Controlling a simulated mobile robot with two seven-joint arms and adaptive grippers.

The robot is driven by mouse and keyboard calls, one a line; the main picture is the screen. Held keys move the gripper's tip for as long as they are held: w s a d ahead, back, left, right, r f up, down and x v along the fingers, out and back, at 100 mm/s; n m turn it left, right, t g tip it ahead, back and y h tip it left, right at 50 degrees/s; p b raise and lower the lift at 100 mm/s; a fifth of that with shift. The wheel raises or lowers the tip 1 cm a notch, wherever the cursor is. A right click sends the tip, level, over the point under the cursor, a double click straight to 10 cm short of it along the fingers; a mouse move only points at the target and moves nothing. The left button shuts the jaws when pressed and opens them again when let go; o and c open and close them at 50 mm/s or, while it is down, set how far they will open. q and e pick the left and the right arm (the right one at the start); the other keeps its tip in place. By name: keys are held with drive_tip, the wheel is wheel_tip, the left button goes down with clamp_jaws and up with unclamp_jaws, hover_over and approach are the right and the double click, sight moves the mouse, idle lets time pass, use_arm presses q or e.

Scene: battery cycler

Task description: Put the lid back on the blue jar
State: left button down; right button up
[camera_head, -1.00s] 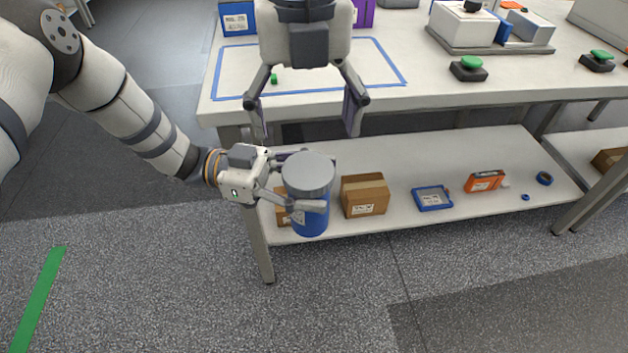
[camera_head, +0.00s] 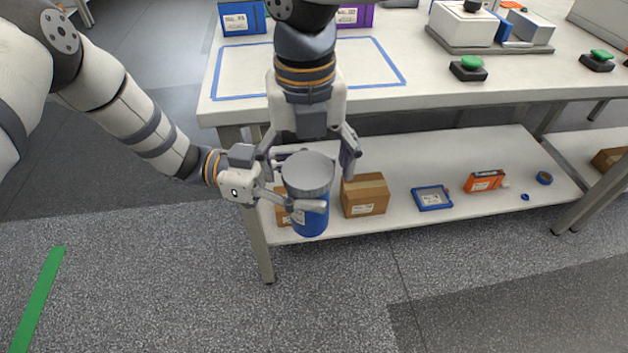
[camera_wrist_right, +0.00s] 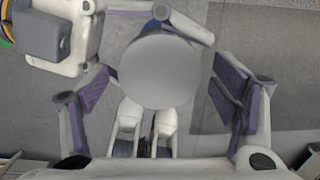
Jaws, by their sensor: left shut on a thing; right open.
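The blue jar (camera_head: 310,221) is upright in my left gripper (camera_head: 306,183), held in front of the lower shelf. A round grey lid (camera_head: 308,170) sits on top of the jar and looks level; whether it is fully seated I cannot tell. My left gripper is shut around the jar's side. My right gripper (camera_head: 307,162) is open just above and behind the lid, pointing down, with a finger to each side. In the right wrist view the lid (camera_wrist_right: 160,70) shows between and slightly beyond the open fingers, apart from both, and mostly hides the jar.
The workbench (camera_head: 370,97) has a blue taped rectangle, a blue box (camera_head: 240,17) and green-topped buttons.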

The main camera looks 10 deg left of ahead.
drive_tip(key=c, duration=1.2)
drive_tip(key=m, duration=0.5)
drive_tip(key=shift+d, duration=0.1)
drive_tip(key=shift+c, duration=0.2)
drive_tip(key=m, duration=0.4)
drive_tip(key=shift+d+m, duration=0.15)
drive_tip(key=shift+m, duration=0.25)
drive_tip(key=o, duration=1.3)
drive_tip(key=shift+a, duration=0.2)
